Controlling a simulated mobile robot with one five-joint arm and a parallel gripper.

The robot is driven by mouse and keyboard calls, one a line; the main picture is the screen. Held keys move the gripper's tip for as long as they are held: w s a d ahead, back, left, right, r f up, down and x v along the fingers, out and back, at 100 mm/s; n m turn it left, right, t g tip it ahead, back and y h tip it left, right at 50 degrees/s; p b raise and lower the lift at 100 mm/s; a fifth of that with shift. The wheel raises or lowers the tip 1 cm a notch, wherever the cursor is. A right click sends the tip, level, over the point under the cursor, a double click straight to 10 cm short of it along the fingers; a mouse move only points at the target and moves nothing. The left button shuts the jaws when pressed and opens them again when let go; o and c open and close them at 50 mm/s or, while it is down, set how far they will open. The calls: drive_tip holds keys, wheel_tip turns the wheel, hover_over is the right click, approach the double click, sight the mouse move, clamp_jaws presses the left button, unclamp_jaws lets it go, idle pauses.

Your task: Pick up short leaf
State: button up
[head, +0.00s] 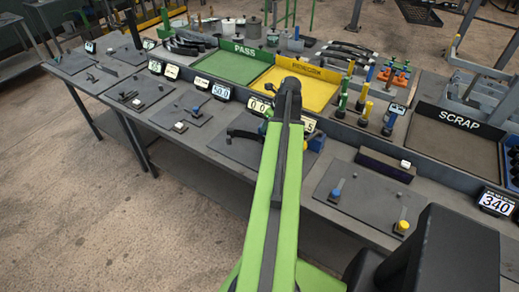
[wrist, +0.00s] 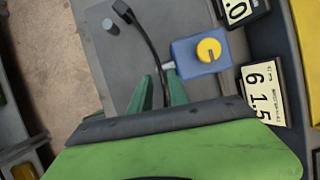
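A dark, curved leaf (wrist: 150,38) with a rolled eye at its far end lies over a grey plate (wrist: 185,15) in the wrist view. In the head view its dark end (head: 243,133) shows left of my arm; the rest is hidden behind the arm. My gripper (wrist: 159,76) has its two green fingers on either side of the leaf's near part. A gap shows between the left finger and the leaf, and the right fingertip is close to it. The fingers look open. The leaf's near end is hidden by my gripper body.
A blue block with a yellow knob (wrist: 208,49) stands just right of the fingers, and a grey peg (wrist: 110,26) stands left of the leaf. Number displays (wrist: 262,95) line the plate's right side. Green PASS (head: 233,68), yellow (head: 318,92) and SCRAP (head: 455,145) trays lie behind.

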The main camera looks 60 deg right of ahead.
sight(261, 136)
drive_tip(key=b+x, duration=0.2)
drive_tip(key=x, duration=0.2)
drive_tip(key=shift+s+f, duration=0.15)
drive_tip(key=b+x, duration=0.4)
drive_tip(key=shift+a+f+b, duration=0.15)
drive_tip(key=shift+f+b, duration=0.2)
drive_tip(key=shift+b, duration=0.05)
drive_tip(key=shift+f+b, duration=0.35)
drive_tip(key=shift+r, duration=0.2)
clamp_jaws()
